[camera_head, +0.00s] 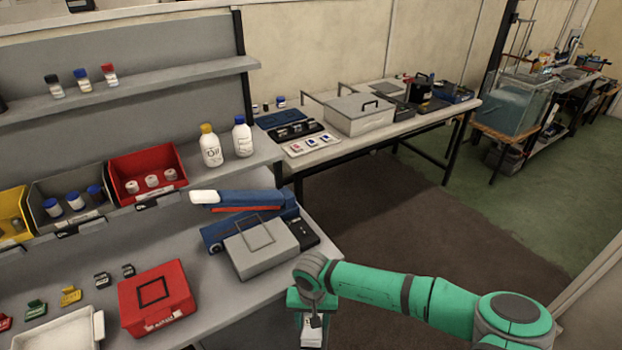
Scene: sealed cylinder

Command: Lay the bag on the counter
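The grey counter (222,318) runs along the left, below the shelves. My green arm reaches in from the lower right, and my gripper (312,326) points down just off the counter's right edge. A small whitish patch shows at its tip, cut off by the bottom of the picture. I cannot tell whether this is a finger or part of a held thing, nor whether the gripper is open or shut. I cannot clearly make out a bag anywhere in view.
A red case (156,297), a grey box (262,248), a blue device (245,212) and a white tray (62,330) stand on the counter. Bare counter lies between the red case and grey box. Bins and bottles stand behind. A second table (410,125) is at the back.

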